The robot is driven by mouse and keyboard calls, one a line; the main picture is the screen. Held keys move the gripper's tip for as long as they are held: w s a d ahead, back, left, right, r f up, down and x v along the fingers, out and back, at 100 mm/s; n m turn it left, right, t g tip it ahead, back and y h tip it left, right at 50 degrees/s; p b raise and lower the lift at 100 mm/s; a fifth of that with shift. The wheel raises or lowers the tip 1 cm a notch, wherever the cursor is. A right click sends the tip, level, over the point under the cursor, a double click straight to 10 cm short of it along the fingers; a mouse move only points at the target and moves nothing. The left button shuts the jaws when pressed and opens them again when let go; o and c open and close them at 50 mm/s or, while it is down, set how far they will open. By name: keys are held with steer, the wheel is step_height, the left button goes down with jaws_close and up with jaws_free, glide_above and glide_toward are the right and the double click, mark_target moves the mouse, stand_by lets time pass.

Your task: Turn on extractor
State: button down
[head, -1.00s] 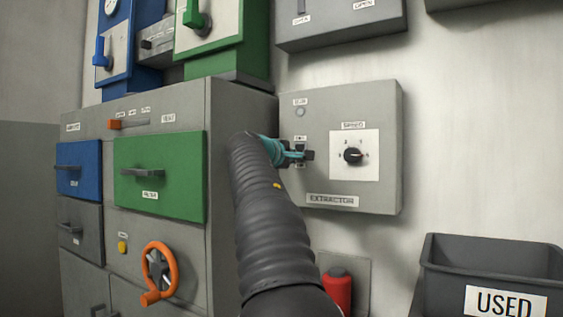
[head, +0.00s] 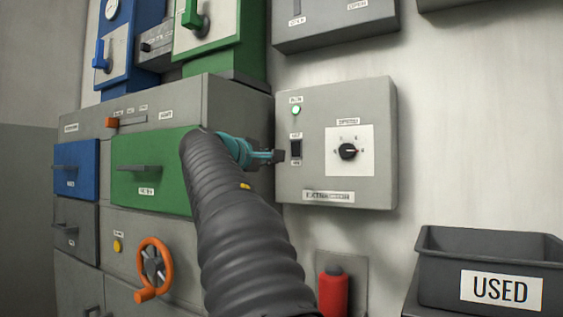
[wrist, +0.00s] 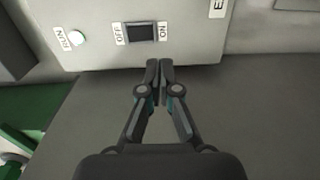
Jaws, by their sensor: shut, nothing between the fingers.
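The extractor box (head: 377,188) is a grey panel on the wall in the head view. Its black rocker switch (head: 296,149) sits at its left side, and it shows in the wrist view (wrist: 142,33) between the OFF and ON labels. Above the switch, the run lamp (head: 296,110) glows pale green; it looks bright white in the wrist view (wrist: 77,38). The speed knob (head: 348,151) is black on a white plate. My gripper (head: 279,156) is shut and empty, just left of the box and apart from the switch. Its fingertips (wrist: 159,64) point at the panel.
A grey cabinet (head: 240,110) with a green drawer (head: 150,178) and an orange handwheel (head: 153,268) stands at left. A red cylinder (head: 333,293) is below the box. A dark bin (head: 440,270) labelled USED sits at lower right.

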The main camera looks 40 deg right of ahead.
steer(key=shift+v, duration=1.4)
steer(key=shift+f, duration=0.2)
steer(key=w+a+f+t+y, duration=0.15)
steer(key=w+f+y, duration=0.25)
steer(key=f, duration=0.9)
steer(key=s+a+f+m+y+p, duration=0.1)
steer(key=s+a+f+y, duration=0.2)
steer(key=f, duration=0.4)
steer(key=s+a+f+m+y, duration=0.1)
steer(key=a+f+y, duration=0.1)
steer(key=a+f, duration=0.4)
steer(key=s+a+f+y+p, duration=0.3)
steer(key=s+a+f+y, duration=0.1)
steer(key=s+a+f, duration=0.3)
steer(key=s+a+f+m+g+y+p, duration=0.1)
steer(key=s+a+f+y+p, duration=0.2)
steer(key=s+a+f, duration=0.4)
steer(key=s+a, duration=0.5)
steer(key=s, duration=0.4)
steer(key=shift+s+a+f+m+y, duration=0.15)
steer(key=shift+f+m+y, duration=0.15)
steer(key=shift+f+y, duration=0.1)
